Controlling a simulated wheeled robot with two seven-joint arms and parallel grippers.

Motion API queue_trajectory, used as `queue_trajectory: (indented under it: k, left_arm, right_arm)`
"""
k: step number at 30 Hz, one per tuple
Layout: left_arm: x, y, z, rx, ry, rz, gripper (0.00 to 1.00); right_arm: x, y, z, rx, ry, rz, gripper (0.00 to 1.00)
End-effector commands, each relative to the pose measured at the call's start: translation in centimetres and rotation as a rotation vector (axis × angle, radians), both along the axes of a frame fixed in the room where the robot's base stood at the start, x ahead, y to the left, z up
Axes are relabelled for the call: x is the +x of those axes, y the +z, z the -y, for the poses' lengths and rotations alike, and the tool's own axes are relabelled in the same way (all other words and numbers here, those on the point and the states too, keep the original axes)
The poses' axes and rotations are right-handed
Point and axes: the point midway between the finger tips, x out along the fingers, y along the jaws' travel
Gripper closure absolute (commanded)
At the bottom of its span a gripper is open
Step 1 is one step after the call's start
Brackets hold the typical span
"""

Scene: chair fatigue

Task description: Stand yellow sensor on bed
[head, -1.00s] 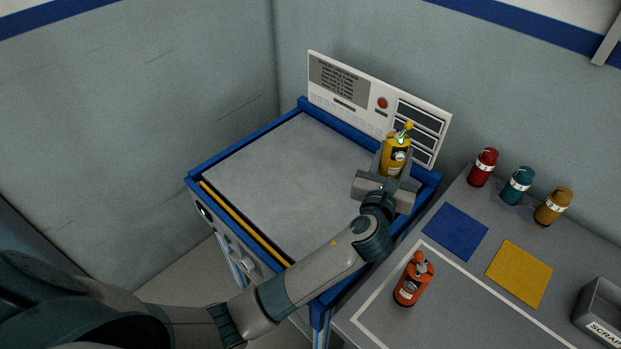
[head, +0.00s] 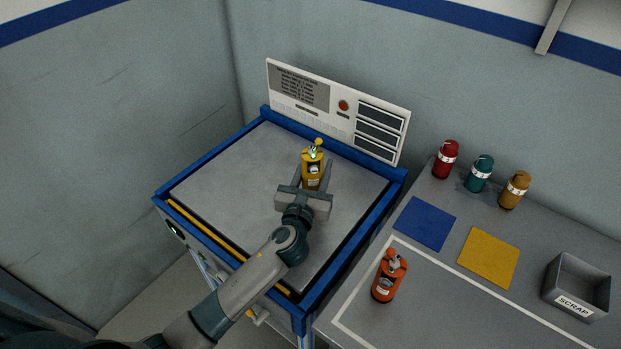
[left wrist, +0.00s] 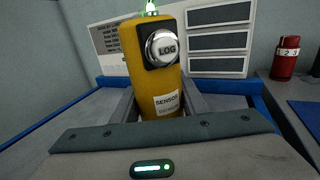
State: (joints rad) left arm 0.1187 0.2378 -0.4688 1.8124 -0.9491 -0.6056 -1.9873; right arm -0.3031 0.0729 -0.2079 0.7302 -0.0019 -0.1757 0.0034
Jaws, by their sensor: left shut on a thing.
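The yellow sensor (head: 313,170) is upright in the jaws of my left gripper (head: 309,184), over the middle-right part of the bed (head: 235,180). In the left wrist view the sensor (left wrist: 155,70) shows a round LOG button, a SENSOR label and a green light on top. The left gripper (left wrist: 160,105) is shut on its lower body. The sensor's base is hidden by the gripper, so I cannot tell whether it touches the bed. The bed is a flat grey plate with a blue raised frame. My right gripper is not in view.
A panel (head: 290,87) with a red button stands behind the bed. On the side table are an orange sensor (head: 388,276), red (head: 446,159), teal (head: 479,174) and amber (head: 514,190) bottles, blue (head: 425,223) and yellow (head: 488,257) squares, and a SCRAP bin (head: 577,287). The bed's left half is clear.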

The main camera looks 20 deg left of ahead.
Motion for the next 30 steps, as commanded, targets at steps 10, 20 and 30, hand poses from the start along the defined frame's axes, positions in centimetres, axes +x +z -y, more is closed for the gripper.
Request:
queue_trajectory:
  k: [10, 20, 30]
  left_arm:
    - [-0.1, -0.8, -1.3, 0.0, 0.0, 0.001, 0.85]
    - [-0.1, -2.3, -1.2, -0.002, 0.0, -0.002, 0.85]
    - [-0.1, -4.8, -1.3, 0.0, -0.001, 0.0, 0.85]
  right_arm:
    - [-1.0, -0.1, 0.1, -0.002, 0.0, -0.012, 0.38]
    - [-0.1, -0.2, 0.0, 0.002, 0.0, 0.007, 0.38]
    - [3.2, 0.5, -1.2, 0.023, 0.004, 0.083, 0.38]
